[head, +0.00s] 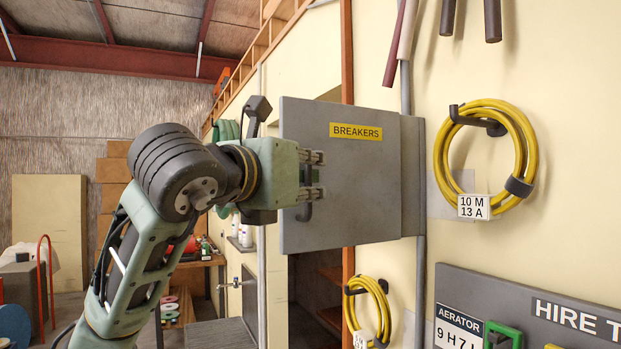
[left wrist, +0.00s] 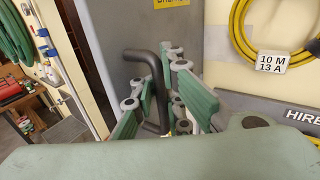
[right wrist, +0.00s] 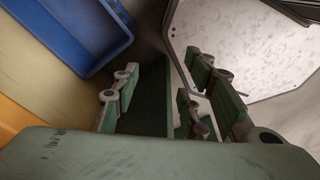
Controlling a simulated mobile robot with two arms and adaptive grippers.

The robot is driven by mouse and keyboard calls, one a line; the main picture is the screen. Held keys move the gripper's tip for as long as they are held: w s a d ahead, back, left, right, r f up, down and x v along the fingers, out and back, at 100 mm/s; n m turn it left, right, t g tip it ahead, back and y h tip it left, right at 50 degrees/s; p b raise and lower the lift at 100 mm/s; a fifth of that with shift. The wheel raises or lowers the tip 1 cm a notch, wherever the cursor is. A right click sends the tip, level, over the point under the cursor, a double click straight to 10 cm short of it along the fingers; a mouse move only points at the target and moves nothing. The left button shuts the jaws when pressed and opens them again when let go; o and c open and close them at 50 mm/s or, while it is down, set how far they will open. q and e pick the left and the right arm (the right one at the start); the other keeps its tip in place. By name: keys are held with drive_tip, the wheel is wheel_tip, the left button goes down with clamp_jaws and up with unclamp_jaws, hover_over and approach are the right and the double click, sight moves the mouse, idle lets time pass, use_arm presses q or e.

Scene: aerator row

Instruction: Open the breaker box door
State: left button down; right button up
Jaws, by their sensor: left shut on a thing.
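The grey breaker box door (head: 365,200), with a yellow BREAKERS label, stands swung out from the wall. Its free left edge is nearer to me, and its right side meets the box body (head: 413,165). The inside of the box is hidden behind the door. My left gripper (head: 316,174) is at the door's left part, shut on the dark handle (head: 305,210). In the left wrist view, the handle (left wrist: 155,85) stands between the green fingers, with the door (left wrist: 110,50) behind. My right gripper (right wrist: 160,105) shows only in the right wrist view, with its fingers apart and nothing between them.
Yellow cable coils hang on the wall to the right (head: 520,150) and below the door (head: 372,308). A grey hire board (head: 530,300) is at lower right. A blue bin (right wrist: 75,35) and a pale speckled panel (right wrist: 240,50) are near my right gripper.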

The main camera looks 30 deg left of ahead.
use_arm(q)
drive_tip(key=shift+a+f, duration=0.1)
drive_tip(key=shift+a, duration=0.05)
use_arm(e)
drive_tip(key=shift+a, duration=0.55)
use_arm(q)
drive_tip(key=c, duration=2.3)
unclamp_jaws()
drive_tip(key=shift+o, duration=0.9)
drive_tip(key=shift+s, duration=0.15)
drive_tip(key=shift+s+a, duration=0.2)
drive_tip(key=shift+s, duration=0.05)
drive_tip(key=shift+d, duration=0.1)
drive_tip(key=s, duration=1.2)
use_arm(e)
drive_tip(key=shift+s+d, duration=0.1)
drive_tip(key=shift+d, duration=0.25)
